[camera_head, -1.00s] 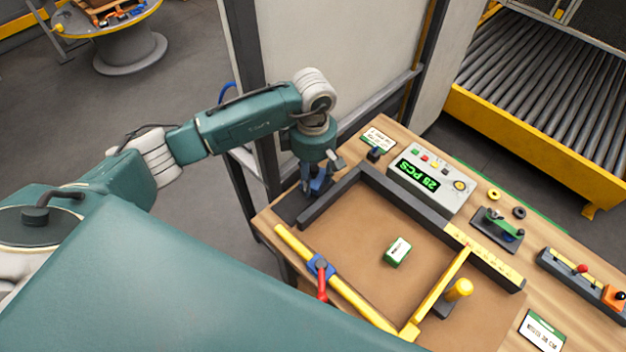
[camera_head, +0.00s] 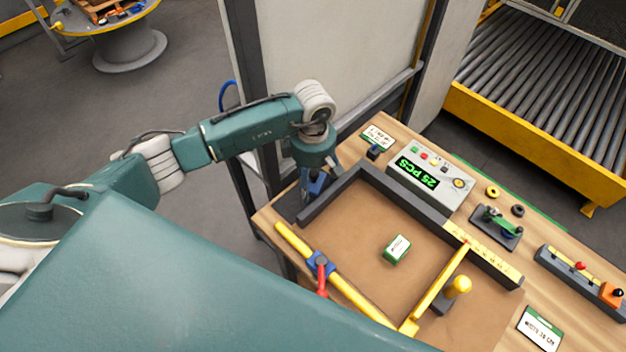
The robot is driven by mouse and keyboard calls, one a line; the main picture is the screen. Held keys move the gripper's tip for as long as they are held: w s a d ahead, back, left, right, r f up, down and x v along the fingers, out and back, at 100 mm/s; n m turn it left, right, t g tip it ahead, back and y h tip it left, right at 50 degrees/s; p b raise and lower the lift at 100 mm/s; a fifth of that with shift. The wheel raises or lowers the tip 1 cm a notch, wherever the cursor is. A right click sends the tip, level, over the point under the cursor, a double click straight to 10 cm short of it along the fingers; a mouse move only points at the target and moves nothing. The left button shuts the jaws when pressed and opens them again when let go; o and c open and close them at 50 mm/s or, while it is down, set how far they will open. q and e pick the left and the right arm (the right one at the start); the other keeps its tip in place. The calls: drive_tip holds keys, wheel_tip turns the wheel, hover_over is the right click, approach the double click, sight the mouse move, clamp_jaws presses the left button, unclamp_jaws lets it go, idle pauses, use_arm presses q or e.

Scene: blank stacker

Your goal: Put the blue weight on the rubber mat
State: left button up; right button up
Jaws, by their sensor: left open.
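My left gripper (camera_head: 316,176) points down at the far-left corner of the bench, just outside the dark frame. It is open. A blue piece, which looks like the blue weight (camera_head: 315,188), shows right at its fingertips; the fingers hide part of it, and I cannot tell whether they touch it. The dark rubber mat (camera_head: 286,207) lies flat at the bench's left edge, beneath and beside the gripper. Whether the blue piece rests on the mat is hard to see. My right gripper is out of view.
A dark frame (camera_head: 405,205) and yellow bars (camera_head: 437,290) surround a brown board with a green-and-white block (camera_head: 397,249). A blue clamp with a red handle (camera_head: 321,266) sits on the left bar. A counter box (camera_head: 430,178) stands behind.

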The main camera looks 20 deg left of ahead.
sight(313, 174)
use_arm(q)
drive_tip(key=shift+r, duration=0.15)
drive_tip(key=shift+w+r, duration=0.1)
drive_tip(key=shift+r, duration=0.1)
wheel_tip(313, 174, up, 11)
drive_tip(key=b, duration=0.3)
drive_tip(key=shift+f, duration=0.2)
drive_tip(key=shift+r+b, duration=0.3)
drive_tip(key=shift+r, duration=0.2)
drive_tip(key=shift+f, duration=0.1)
